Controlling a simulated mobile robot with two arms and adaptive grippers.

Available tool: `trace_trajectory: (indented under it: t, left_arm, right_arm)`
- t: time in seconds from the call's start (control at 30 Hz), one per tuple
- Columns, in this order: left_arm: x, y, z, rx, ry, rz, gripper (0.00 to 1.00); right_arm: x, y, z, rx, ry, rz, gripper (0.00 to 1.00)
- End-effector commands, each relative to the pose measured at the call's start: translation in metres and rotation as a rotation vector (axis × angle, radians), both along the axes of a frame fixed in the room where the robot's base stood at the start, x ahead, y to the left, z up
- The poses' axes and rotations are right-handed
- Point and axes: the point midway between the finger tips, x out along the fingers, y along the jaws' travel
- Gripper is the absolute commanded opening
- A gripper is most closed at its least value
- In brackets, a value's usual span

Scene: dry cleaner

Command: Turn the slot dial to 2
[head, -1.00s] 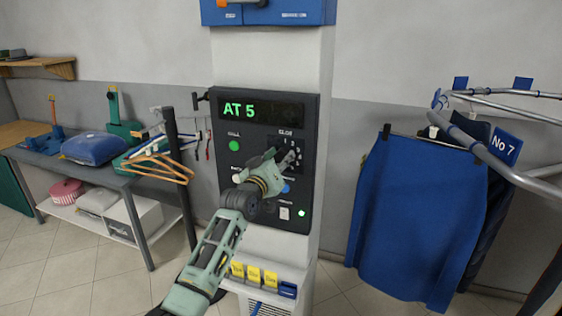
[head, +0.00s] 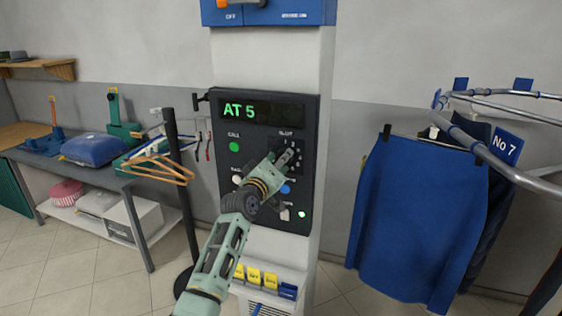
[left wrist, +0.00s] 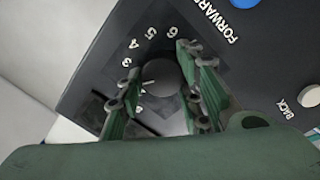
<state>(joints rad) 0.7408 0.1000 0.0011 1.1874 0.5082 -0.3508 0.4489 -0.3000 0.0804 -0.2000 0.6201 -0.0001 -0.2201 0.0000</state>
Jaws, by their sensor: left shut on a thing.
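The slot dial (left wrist: 163,77) is a round grey knob on a black control panel (head: 227,178), with white numbers around it; 3, 4, 5 and 6 are readable in the left wrist view. A pale pointer mark on the knob faces my left finger, below the 3; the number there is partly covered by the finger. My left gripper (left wrist: 158,86) has a finger on each side of the knob and is shut on it. In the head view my left gripper (head: 286,158) hides most of the dial. The display (head: 258,111) reads AT 5. My right gripper is not in view.
A green button (head: 235,146) and a blue button (head: 286,189) are on the panel near my left arm. A blue skirt (head: 415,220) hangs from a rail at right. A dark post (head: 180,180) and a table with hangers (head: 160,172) stand at left.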

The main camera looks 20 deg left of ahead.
Motion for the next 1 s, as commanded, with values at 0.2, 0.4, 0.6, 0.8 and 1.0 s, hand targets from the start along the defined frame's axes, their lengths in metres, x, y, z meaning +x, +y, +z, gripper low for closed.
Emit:
trace_trajectory:
  t: [0.2, 0.4, 0.6, 0.8, 1.0]
  left_arm:
    - [0.0, -0.003, -0.001, 0.001, 0.003, -0.005, 0.37]
    - [0.0, -0.002, -0.001, 0.001, 0.002, -0.004, 0.49]
    - [0.0, -0.001, 0.0, 0.001, 0.0, -0.002, 0.49]
    - [-0.009, -0.001, -0.001, 0.001, 0.0, -0.003, 0.49]
    - [-0.039, 0.002, -0.003, 0.001, 0.0, -0.003, 0.49]
  right_arm:
    - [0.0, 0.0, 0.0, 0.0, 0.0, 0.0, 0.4]
    - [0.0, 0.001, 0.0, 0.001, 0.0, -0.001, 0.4]
    - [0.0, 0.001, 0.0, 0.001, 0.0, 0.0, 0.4]
    - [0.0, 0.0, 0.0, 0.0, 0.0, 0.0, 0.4]
    - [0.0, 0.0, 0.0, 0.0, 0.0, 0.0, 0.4]
